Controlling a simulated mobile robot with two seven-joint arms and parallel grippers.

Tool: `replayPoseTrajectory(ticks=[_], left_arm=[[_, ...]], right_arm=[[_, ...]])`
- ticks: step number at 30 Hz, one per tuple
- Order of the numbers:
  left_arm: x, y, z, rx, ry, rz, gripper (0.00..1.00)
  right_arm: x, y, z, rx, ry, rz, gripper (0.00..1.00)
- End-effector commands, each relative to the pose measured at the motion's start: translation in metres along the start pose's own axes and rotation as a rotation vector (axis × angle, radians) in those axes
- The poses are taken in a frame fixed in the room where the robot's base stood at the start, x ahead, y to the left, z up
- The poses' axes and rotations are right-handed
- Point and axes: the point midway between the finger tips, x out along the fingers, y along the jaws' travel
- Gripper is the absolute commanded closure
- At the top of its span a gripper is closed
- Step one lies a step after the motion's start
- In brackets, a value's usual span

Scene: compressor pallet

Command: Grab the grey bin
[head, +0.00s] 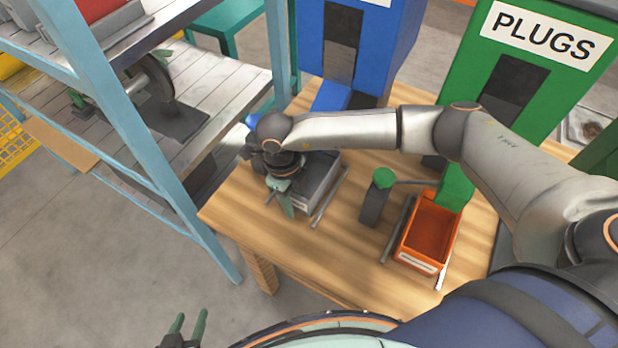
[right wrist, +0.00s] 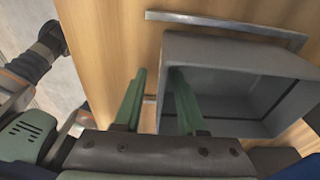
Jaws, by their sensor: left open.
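The grey bin (head: 320,178) stands on the wooden table between metal rails, near the table's left side. My right gripper (head: 281,200) is over its left end and partly covers it in the head view. In the right wrist view, the open green fingers of the right gripper (right wrist: 160,95) straddle the side wall of the grey bin (right wrist: 245,94). One finger is inside the bin, the other outside. A gap shows between the outer finger and the wall; the bin looks empty. My left gripper (head: 187,328) is open and empty, low over the floor side, away from the table.
An orange bin (head: 432,228) sits on the wooden table (head: 341,245) to the right, beside a grey block with a green knob (head: 383,178). Blue (head: 375,35) and green (head: 535,75) dispensers stand behind. A blue-framed shelf (head: 130,130) is close on the left.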

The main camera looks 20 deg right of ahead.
Motion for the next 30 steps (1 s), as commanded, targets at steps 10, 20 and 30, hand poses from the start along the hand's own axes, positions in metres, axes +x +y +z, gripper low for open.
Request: replayPoseTrajectory(ticks=[10, 20, 30], left_arm=[[0.0002, 0.0, -0.0002, 0.0, 0.001, 0.0, 0.5], [0.0003, -0.0001, -0.0003, 0.0, 0.001, 0.0, 0.5], [0.0003, -0.0001, -0.0004, 0.0, 0.001, 0.0, 0.5]], right_arm=[[-0.0001, -0.0002, 0.0, 0.0, 0.0, 0.0, 0.69], [0.0, -0.0002, 0.0, 0.0, 0.0, 0.0, 1.0], [0.0001, -0.0001, 0.0, 0.0, 0.0, 0.0, 1.0]])
